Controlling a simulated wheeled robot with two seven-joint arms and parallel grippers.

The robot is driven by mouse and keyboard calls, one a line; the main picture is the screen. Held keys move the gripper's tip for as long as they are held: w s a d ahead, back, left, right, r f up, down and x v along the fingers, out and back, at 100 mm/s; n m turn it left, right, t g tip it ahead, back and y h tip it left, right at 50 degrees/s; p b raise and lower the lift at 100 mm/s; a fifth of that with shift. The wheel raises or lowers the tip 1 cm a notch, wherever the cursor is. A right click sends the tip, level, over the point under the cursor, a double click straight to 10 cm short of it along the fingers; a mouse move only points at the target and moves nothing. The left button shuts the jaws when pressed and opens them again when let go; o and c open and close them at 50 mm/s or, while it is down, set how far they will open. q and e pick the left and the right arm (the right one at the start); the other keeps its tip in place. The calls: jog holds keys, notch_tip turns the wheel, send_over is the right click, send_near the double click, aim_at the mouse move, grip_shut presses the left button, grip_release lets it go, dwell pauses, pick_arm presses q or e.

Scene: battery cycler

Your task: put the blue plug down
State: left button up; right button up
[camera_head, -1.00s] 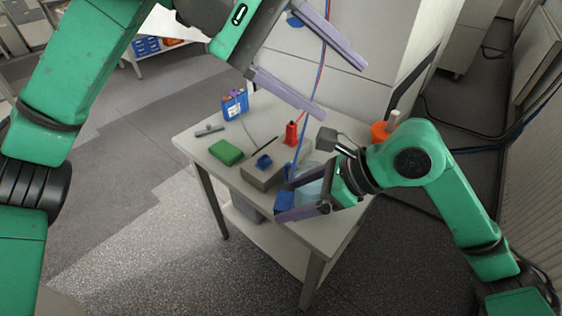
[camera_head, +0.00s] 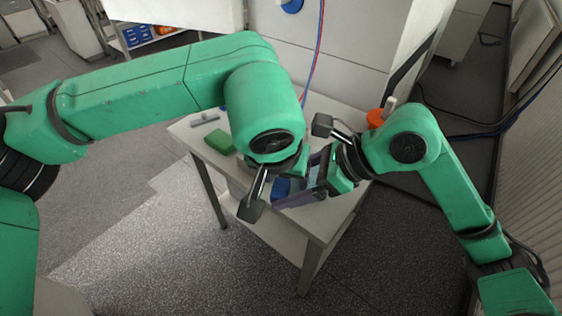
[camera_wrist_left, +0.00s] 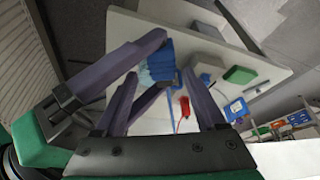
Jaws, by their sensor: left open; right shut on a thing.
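The blue plug (camera_wrist_left: 158,62) sits between the purple fingers of my right gripper (camera_wrist_left: 163,60), which is shut on it above the table. It also shows in the head view (camera_head: 283,187), partly covered by my left wrist. My left gripper (camera_wrist_left: 160,78) is open, its fingers pointing toward the held plug from either side of the wrist view. I cannot tell whether they touch it. In the head view my left arm hides most of the left gripper.
The table (camera_head: 313,230) carries a green block (camera_head: 219,141), a grey bar (camera_head: 206,119) and, in the wrist view, a red plug (camera_wrist_left: 184,106), a blue connector (camera_wrist_left: 206,79) and a blue battery (camera_wrist_left: 236,109). An orange round thing (camera_head: 376,118) is at the back right.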

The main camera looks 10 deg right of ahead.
pick_arm(q)
jog(key=shift+w+f, duration=0.1)
jog(key=shift+f, duration=0.15)
pick_arm(e)
jog(key=shift+s+a, duration=0.1)
jog(key=shift+s, duration=0.05)
pick_arm(q)
jog(key=shift+d, duration=0.1)
grip_shut()
pick_arm(e)
jog(key=o, duration=1.2)
jog(key=shift+c, duration=0.2)
